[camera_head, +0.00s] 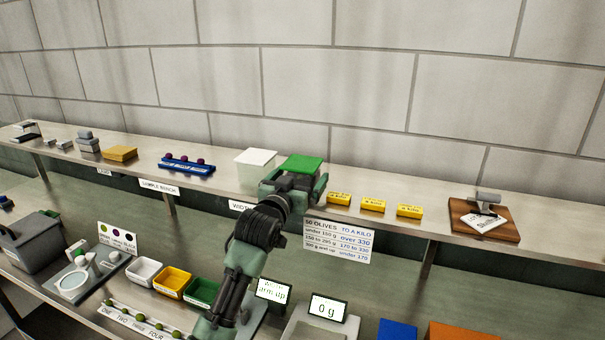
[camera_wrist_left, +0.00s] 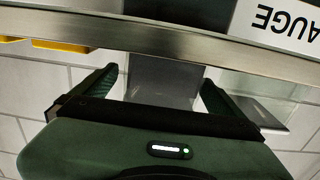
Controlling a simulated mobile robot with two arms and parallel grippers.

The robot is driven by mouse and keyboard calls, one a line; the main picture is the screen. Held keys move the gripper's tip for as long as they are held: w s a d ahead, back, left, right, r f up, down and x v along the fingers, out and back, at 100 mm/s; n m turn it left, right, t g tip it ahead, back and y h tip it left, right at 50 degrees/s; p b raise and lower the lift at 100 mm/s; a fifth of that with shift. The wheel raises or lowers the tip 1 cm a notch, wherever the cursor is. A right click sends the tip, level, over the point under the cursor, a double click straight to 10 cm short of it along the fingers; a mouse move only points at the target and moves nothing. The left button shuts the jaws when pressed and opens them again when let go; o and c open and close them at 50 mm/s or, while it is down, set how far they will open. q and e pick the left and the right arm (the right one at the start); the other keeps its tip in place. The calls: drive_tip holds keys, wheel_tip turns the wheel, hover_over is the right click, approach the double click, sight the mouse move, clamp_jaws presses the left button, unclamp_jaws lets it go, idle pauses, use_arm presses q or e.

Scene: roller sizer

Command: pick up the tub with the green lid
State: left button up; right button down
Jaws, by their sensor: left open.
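The tub with the green lid (camera_head: 303,163) stands on the long back shelf, right of an open-looking white tub (camera_head: 256,158). My left gripper (camera_head: 297,180) is in front of it and hides most of its body; the lid shows above the jaws. In the left wrist view, turned upside down, my left gripper (camera_wrist_left: 159,80) is open, one finger each side of a grey body (camera_wrist_left: 163,78), likely this tub. I cannot tell whether the fingers touch it. The green lid is not clear there. My right gripper is not in view.
Yellow blocks (camera_head: 373,205) stand to the right on the shelf (camera_head: 428,222), with a wooden board (camera_head: 483,223) beyond. A blue rack (camera_head: 186,164) lies to the left. The lower bench holds coloured bins (camera_head: 173,282) and a scale display (camera_head: 328,308). The wall is close behind.

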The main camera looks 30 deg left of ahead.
use_arm(q)
drive_tip(key=p+x, duration=0.2)
drive_tip(key=x, duration=0.2)
drive_tip(key=shift+w+a, duration=0.25)
drive_tip(key=shift+w, duration=0.25)
drive_tip(key=c, duration=1.4)
drive_tip(key=shift+c, duration=0.2)
